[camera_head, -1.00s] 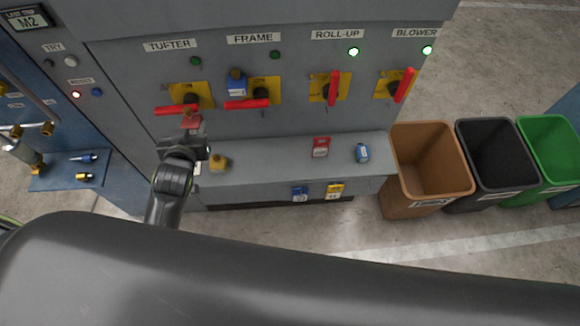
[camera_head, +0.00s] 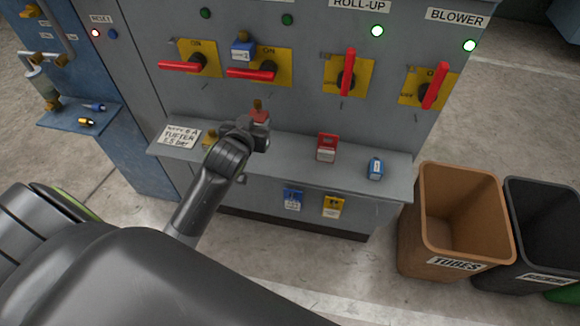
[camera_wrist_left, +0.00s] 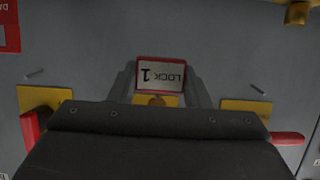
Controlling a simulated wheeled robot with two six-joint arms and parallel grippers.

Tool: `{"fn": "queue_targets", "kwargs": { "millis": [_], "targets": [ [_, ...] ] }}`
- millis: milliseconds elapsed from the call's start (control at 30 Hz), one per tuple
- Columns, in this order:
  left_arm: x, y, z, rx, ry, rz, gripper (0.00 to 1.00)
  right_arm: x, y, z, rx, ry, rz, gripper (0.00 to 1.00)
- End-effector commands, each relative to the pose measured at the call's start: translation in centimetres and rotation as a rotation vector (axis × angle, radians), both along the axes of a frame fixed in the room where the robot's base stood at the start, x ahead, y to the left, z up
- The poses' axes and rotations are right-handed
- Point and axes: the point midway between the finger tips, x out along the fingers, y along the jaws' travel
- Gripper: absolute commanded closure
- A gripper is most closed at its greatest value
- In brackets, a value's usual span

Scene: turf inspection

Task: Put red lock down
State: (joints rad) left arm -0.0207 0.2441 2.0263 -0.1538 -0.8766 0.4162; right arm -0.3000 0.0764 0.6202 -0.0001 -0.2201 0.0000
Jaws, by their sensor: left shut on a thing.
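The red lock (camera_head: 259,115) is held by my left gripper (camera_head: 258,130), just above the grey shelf (camera_head: 285,167) on the cabinet front. In the left wrist view the red lock (camera_wrist_left: 161,75) shows a white label reading "LOCK 1" upside down, between the two fingers. I cannot tell whether the lock touches the shelf. My right gripper is not in view.
A blue lock (camera_head: 375,169) and a note card (camera_head: 180,137) are on the shelf; a brass-coloured lock (camera_head: 209,138) is partly behind my gripper. Red-handled switches (camera_head: 346,75) are above. A brown bin (camera_head: 455,225) stands right.

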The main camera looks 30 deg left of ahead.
Motion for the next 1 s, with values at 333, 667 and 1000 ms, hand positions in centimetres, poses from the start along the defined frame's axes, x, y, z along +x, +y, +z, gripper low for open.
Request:
{"fn": "queue_targets", "kwargs": {
  "millis": [333,667,1000],
  "targets": [
    [0.2,0.1,-4.6,0.0,0.004,0.001,0.79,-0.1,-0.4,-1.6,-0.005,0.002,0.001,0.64],
    [0.2,0.1,-8.5,0.0,0.002,0.0,0.79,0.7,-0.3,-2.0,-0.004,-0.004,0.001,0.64],
    [0.2,0.1,-10.4,0.002,-0.002,-0.002,0.79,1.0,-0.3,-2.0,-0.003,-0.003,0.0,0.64]
  ]
}}
